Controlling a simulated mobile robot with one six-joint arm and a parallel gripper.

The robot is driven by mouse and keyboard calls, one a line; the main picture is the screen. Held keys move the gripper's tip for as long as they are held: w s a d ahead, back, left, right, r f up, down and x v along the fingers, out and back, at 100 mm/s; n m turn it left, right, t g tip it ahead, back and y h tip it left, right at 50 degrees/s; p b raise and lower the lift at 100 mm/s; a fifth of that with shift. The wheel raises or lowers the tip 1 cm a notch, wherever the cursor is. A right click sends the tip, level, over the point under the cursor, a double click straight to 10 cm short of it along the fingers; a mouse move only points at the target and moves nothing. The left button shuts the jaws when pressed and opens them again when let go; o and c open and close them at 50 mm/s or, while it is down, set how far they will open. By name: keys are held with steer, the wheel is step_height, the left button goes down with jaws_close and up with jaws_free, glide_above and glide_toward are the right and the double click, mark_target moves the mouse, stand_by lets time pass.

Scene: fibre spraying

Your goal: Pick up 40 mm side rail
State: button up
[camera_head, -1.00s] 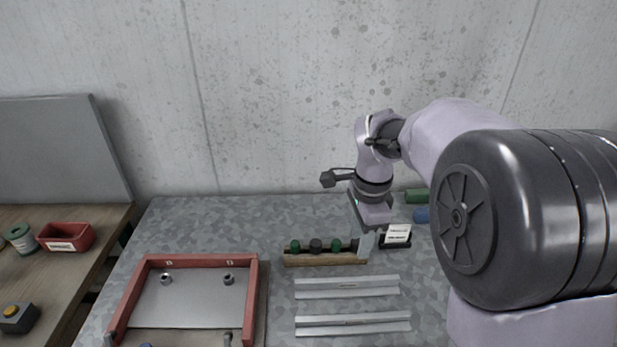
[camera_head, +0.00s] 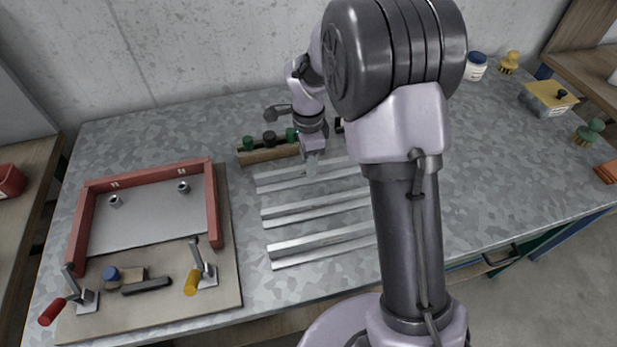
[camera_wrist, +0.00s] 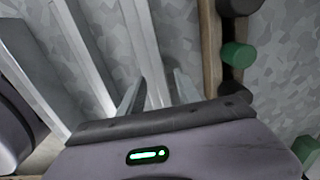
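Three pale metal side rails lie parallel on the table: a far rail (camera_head: 275,181), a middle rail (camera_head: 318,209) and a near rail (camera_head: 320,246). Their size marks are too small to read, so I cannot tell which is 40 mm. My gripper (camera_head: 312,172) points down over the far rail. In the wrist view its two fingers (camera_wrist: 158,92) are apart, with a rail (camera_wrist: 143,45) running between them. It does not look clamped. Another rail (camera_wrist: 85,50) lies to the left there. Contact with the rail cannot be told.
A wooden rack (camera_head: 258,155) with green and black knobs stands just behind the far rail. A red frame (camera_head: 212,200) on a board with clamps (camera_head: 205,270) is at left. My arm hides the rails' right ends.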

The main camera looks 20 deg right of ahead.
steer(key=shift+f, duration=0.4)
steer(key=shift+r, duration=0.15)
steer(key=shift+c, duration=0.9)
jaws_close()
